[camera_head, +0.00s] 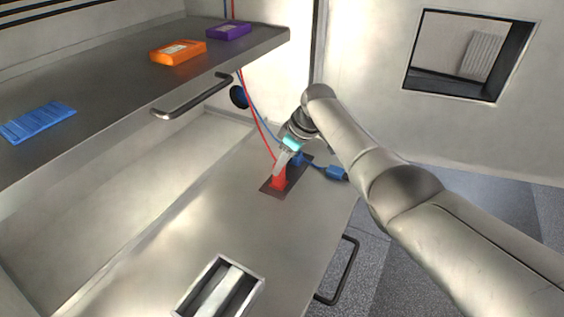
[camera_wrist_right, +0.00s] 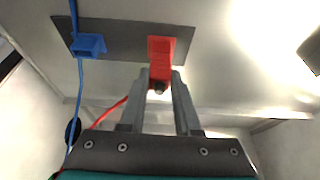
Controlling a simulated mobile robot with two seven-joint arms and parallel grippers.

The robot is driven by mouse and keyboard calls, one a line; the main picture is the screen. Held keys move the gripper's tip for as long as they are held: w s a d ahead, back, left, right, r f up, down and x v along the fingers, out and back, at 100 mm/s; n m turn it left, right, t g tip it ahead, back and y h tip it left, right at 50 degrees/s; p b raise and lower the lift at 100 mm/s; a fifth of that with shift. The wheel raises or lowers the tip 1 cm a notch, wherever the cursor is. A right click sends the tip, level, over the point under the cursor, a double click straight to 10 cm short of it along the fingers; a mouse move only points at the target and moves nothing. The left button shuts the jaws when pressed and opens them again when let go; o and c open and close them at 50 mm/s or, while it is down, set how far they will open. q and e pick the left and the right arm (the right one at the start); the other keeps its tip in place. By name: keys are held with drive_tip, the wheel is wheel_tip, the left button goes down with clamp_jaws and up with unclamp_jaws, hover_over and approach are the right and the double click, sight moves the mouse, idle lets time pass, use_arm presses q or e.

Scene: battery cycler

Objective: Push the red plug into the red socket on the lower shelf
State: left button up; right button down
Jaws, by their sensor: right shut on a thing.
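My right gripper (camera_head: 284,163) reaches down over the lower shelf (camera_head: 190,240) and is shut on the red plug (camera_wrist_right: 160,76). The red plug and red socket (camera_wrist_right: 161,47) show as one red shape between and beyond my fingertips in the right wrist view. The same red shape stands on a dark plate (camera_head: 267,187) in the head view. I cannot tell where plug ends and socket begins, or how deep the plug sits. A red cable (camera_head: 262,130) hangs down to it. My left gripper is not in view.
A blue connector (camera_wrist_right: 89,45) with a blue cable sits on the same plate, beside the red one. The upper shelf (camera_head: 110,90) with a handle (camera_head: 195,98) overhangs at left.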

drive_tip(key=c, duration=0.5)
unclamp_jaws()
drive_tip(key=shift+c, duration=0.2)
drive_tip(key=shift+r, duration=0.15)
